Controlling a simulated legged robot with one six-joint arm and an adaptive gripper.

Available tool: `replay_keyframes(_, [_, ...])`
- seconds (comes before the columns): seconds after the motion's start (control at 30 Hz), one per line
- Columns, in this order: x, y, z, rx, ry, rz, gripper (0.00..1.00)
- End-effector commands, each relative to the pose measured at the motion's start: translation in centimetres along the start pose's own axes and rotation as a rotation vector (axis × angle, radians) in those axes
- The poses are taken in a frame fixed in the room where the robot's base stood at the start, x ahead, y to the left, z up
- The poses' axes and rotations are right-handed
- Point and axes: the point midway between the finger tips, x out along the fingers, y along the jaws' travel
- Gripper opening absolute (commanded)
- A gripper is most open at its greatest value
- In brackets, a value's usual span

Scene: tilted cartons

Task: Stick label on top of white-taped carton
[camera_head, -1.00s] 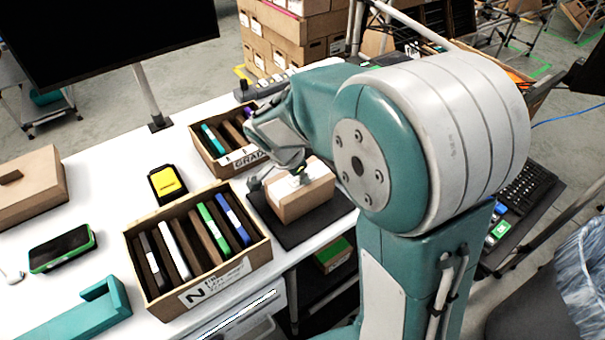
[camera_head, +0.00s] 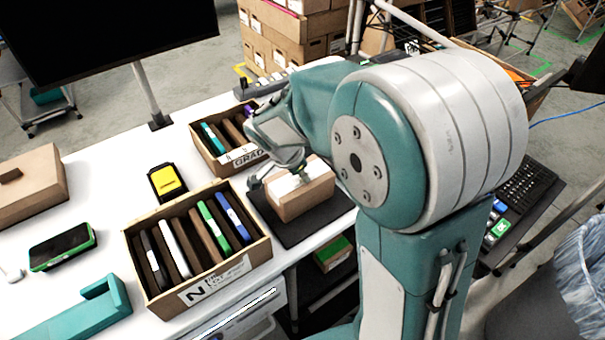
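The white-taped carton (camera_head: 305,198) is a small brown box with a whitish strip on its top. It rests on a dark pad at the right part of the white table. My gripper (camera_head: 284,181) is at the left part of the carton's top, pointing down, with a dark finger showing to the left. The fingertips are small and partly hidden, so I cannot tell whether they are open or shut, or whether they touch the carton. No label can be made out between them.
An open box of upright folders (camera_head: 262,256) stands just left of the carton, with a second folder box (camera_head: 210,160) behind. A yellow-and-black device (camera_head: 167,183), a green-edged phone (camera_head: 62,247) and a teal holder (camera_head: 85,315) lie on the left. A monitor (camera_head: 100,35) stands at the back.

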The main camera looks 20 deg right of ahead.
Motion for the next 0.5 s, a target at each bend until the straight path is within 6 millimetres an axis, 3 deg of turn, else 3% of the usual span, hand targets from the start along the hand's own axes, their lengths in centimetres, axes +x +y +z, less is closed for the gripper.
replay_keyframes(0.03, [0.06,0.04,0.04,0.0,-0.001,0.002,0.25])
replay_keyframes(0.1, [0.06,0.04,0.04,0.0,-0.001,0.002,0.49])
replay_keyframes(0.5, [-0.19,0.0,0.03,0.0,0.0,0.0,0.49])
